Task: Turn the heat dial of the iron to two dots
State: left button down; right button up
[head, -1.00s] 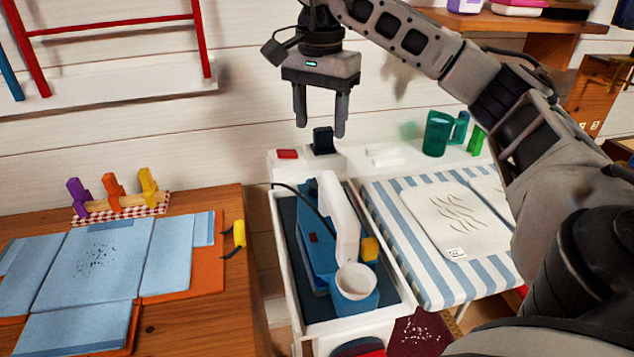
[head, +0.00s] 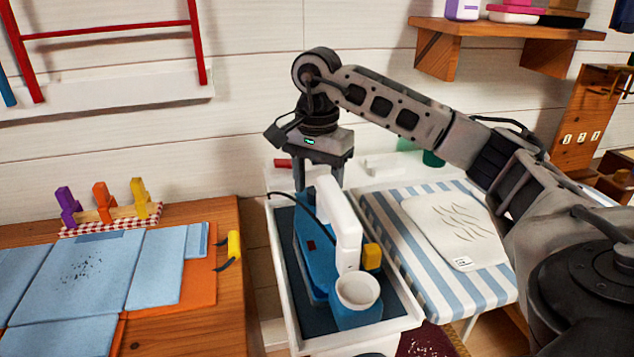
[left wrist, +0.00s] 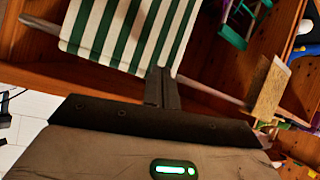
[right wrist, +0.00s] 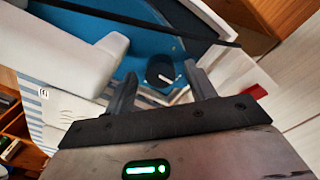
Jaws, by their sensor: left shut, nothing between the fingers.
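The iron (head: 318,255) has a blue body and a white handle (head: 340,215); it is in a white-rimmed tray (head: 400,285) with a dark lining. Its handle also shows in the right wrist view (right wrist: 70,55). The dark dial (right wrist: 162,68), with a white pointer line, shows in the right wrist view; I cannot make out any dots. My right gripper (head: 319,184) is open, pointing down at the iron's far end, with its fingertips (right wrist: 161,76) on either side of the dial in the picture, not clearly touching it. My left gripper (left wrist: 162,72) is shut and empty, away from the iron.
A blue-striped board (head: 385,225) with a folded cream cloth (head: 455,235) is on the right. A wooden table (head: 190,320) with blue folded cloth and wooden pegs is on the left. A black cord runs over the iron. A green-striped cloth (left wrist: 120,35) is near my left gripper.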

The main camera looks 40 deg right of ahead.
jog(key=c, duration=0.9)
